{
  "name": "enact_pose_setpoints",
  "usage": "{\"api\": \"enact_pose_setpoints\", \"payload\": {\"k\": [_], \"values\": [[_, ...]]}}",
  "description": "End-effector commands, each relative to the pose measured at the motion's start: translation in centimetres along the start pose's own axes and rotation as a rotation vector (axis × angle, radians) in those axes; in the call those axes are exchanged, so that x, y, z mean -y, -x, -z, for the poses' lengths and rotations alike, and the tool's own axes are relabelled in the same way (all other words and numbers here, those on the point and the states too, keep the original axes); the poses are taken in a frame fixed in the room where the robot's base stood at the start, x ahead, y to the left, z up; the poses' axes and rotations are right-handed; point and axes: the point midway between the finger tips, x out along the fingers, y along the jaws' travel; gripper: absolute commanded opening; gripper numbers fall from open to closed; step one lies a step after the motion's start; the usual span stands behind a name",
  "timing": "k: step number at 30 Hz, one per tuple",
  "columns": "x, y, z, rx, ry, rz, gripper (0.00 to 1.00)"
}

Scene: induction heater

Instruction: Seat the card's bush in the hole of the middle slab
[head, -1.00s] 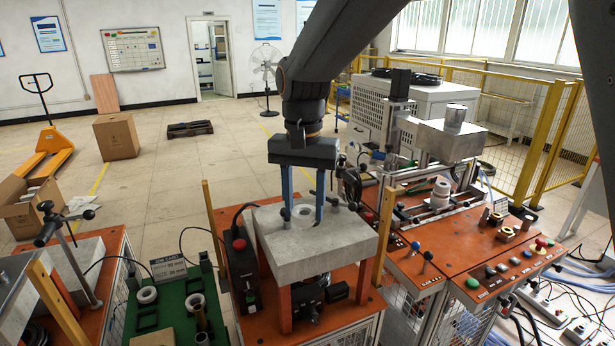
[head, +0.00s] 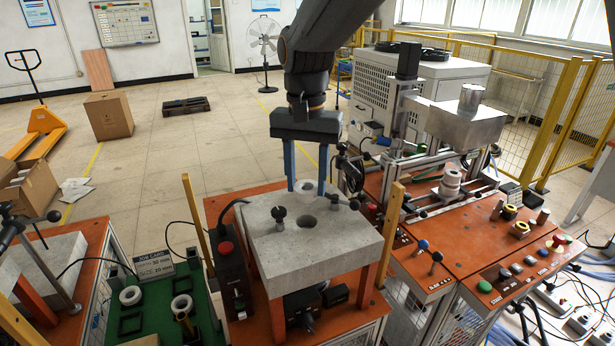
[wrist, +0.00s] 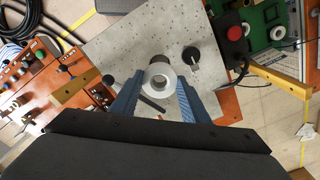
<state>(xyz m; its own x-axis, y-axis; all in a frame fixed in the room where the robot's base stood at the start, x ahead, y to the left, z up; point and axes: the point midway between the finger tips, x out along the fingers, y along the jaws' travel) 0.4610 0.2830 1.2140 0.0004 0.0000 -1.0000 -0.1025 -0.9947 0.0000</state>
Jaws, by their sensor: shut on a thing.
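My gripper (head: 307,190) is shut on a pale grey ring-shaped bush (head: 313,186), near the back edge of the middle slab. In the wrist view the bush (wrist: 160,80) sits between the two blue fingers (wrist: 158,100). The middle slab (head: 345,243) is a grey block on orange legs. Its dark round hole (head: 307,222) shows open in front of the bush in the head view. In the wrist view the hole (wrist: 158,60) is partly covered by the bush. The job card (head: 155,268) stands at the green tray; its print is too small to read surely.
The green tray (head: 150,325) at the left holds other rings (head: 182,304). Yellow posts (head: 394,205) flank the slab. A press machine (head: 466,122) stands at the right.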

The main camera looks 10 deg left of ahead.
Motion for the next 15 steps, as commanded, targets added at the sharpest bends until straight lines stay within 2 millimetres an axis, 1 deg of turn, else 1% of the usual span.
{"api": "enact_pose_setpoints", "payload": {"k": [15], "values": [[0.0,-4.4,0.1,-0.001,-0.001,0.000,0.14]]}}
